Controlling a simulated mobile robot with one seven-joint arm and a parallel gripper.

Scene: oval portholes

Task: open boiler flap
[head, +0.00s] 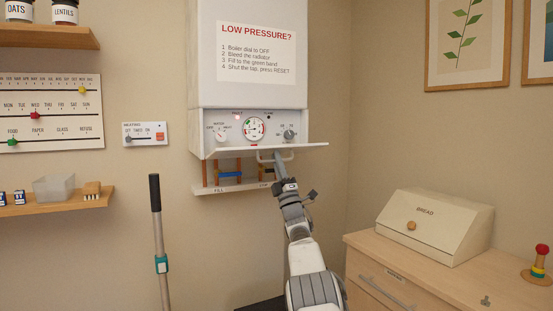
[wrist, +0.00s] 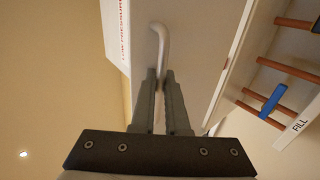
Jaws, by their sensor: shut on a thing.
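The white boiler (head: 250,55) hangs on the wall in the head view. Its flap (head: 290,147) is folded down and juts out below the control panel, so the gauge (head: 254,128) and dials show. A white bar handle (head: 285,157) hangs from the flap's underside. My gripper (head: 280,160) is below the flap at this handle. In the wrist view my gripper (wrist: 160,85) has its two fingers on either side of the lower part of the pale handle (wrist: 160,40), shut on it. The flap's white face (wrist: 200,60) lies behind the fingers.
Copper pipes (head: 228,172) with a blue lever and a FILL label run beneath the boiler, close to my arm. A wooden cabinet (head: 440,275) with a bread box (head: 435,226) stands at the right. A grey pole (head: 158,240) leans at the left.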

